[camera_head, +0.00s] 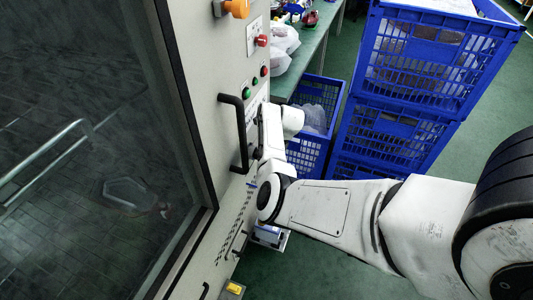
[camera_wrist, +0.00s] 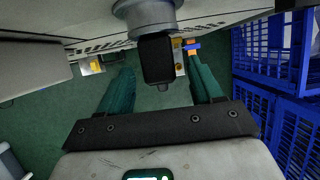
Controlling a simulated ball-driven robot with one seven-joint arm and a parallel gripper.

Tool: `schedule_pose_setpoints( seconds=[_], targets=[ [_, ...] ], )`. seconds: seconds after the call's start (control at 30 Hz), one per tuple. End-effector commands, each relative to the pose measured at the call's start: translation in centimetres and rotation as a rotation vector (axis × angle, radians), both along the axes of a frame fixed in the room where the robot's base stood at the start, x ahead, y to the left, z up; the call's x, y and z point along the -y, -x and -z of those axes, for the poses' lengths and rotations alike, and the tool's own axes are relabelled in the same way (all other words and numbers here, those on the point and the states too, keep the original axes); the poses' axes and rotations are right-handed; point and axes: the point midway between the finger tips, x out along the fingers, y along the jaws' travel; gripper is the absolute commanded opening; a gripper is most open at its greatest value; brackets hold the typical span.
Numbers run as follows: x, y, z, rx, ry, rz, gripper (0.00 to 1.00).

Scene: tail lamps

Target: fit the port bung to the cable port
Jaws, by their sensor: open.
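My gripper (camera_wrist: 160,64) shows in the wrist view with its two teal fingers spread apart. A dark block (camera_wrist: 157,58) lies between the fingers in the picture, with visible gaps to both sides. It joins a grey round flange (camera_wrist: 146,14) at the pale panel. This may be the port bung, but I cannot tell for sure, nor whether it sits in a port. No open cable port can be made out. In the head view my arm hides the gripper and that part of the pale cabinet front (camera_head: 215,85).
Black handles (camera_head: 235,130) and red and green buttons (camera_head: 246,92) are on the cabinet front. A small bracket (camera_head: 270,238) with items is low by it. Blue crates (camera_head: 390,140) and a green bench (camera_head: 309,55) stand behind my arm. Green floor (camera_head: 320,275) is clear in front.

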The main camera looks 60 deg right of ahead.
Motion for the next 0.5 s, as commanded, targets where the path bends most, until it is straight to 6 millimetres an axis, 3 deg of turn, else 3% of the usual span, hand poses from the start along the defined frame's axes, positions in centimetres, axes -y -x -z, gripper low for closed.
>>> schedule_pose_setpoints(
  seconds=[0.23, 0.5],
  targets=[
    [0.0, 0.5, -1.3, 0.0, 0.002, 0.001, 0.65],
    [-0.1, 2.3, -5.6, 0.001, 0.004, 0.002, 0.65]
  ],
)
